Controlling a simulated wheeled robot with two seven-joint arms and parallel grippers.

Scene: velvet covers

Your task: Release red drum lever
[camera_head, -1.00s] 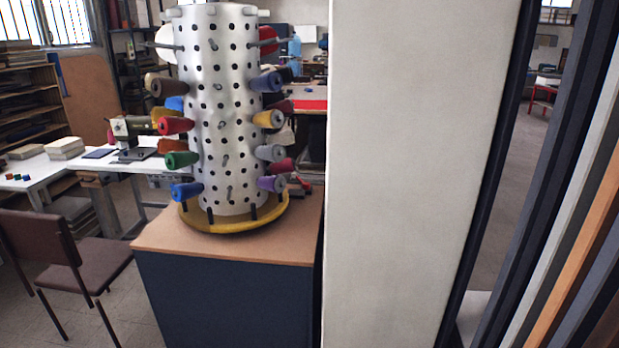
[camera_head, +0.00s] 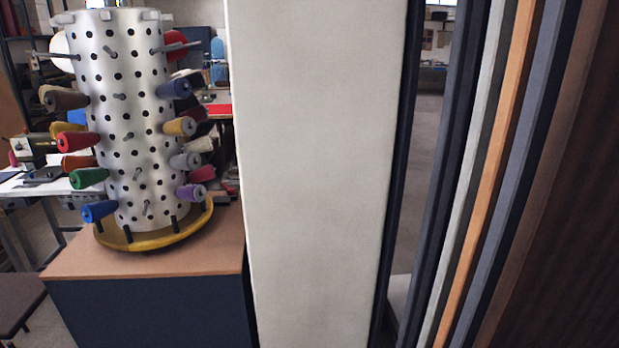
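A white perforated drum (camera_head: 124,135) stands upright on a yellow round base (camera_head: 160,238) at the left of the head view. Coloured thread cones stick out on pegs from its sides. A dark red cone (camera_head: 78,142) is on its left side, and a red piece (camera_head: 175,45) shows at its upper right. I cannot make out which part, if any, is the red drum lever. Neither of my grippers shows in the head view.
The drum's base rests on a dark blue cabinet with a wooden top (camera_head: 85,261). A tall white panel (camera_head: 315,170) stands close in the middle. Upright coloured boards (camera_head: 490,170) line the right side. A brown chair seat (camera_head: 18,300) shows at lower left.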

